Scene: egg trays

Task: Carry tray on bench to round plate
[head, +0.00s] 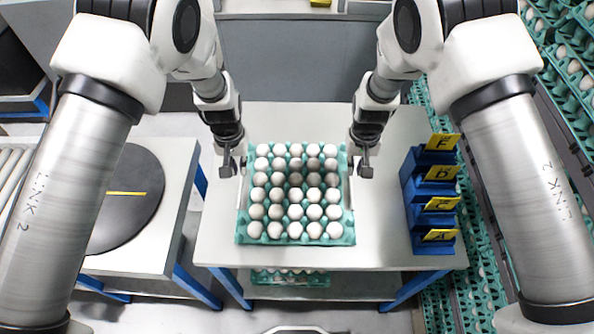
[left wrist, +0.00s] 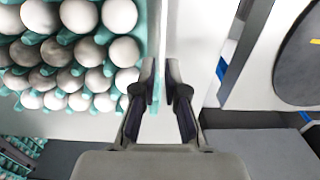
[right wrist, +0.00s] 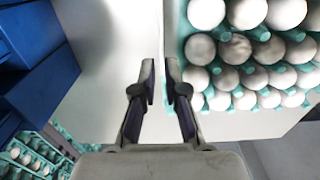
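The teal egg tray (head: 243,239), filled with rows of white eggs, lies flat on the white bench (head: 225,252). My left gripper (head: 234,165) is at the tray's left edge and my right gripper (head: 359,166) at its right edge, both near the far half. In the left wrist view, the fingers (left wrist: 163,80) are a narrow gap apart with the tray's rim by the inner finger. In the right wrist view, the fingers (right wrist: 160,80) also show a narrow gap beside the rim. The dark round plate (head: 122,205) with a yellow strip is on the left table, empty.
Blue holders (head: 433,248) with yellow letter cards stand on the bench's right side. Another egg tray (head: 290,279) sits on the shelf below the bench. A gap separates the bench from the left table (head: 180,165). Racks of egg trays (head: 460,290) line the right.

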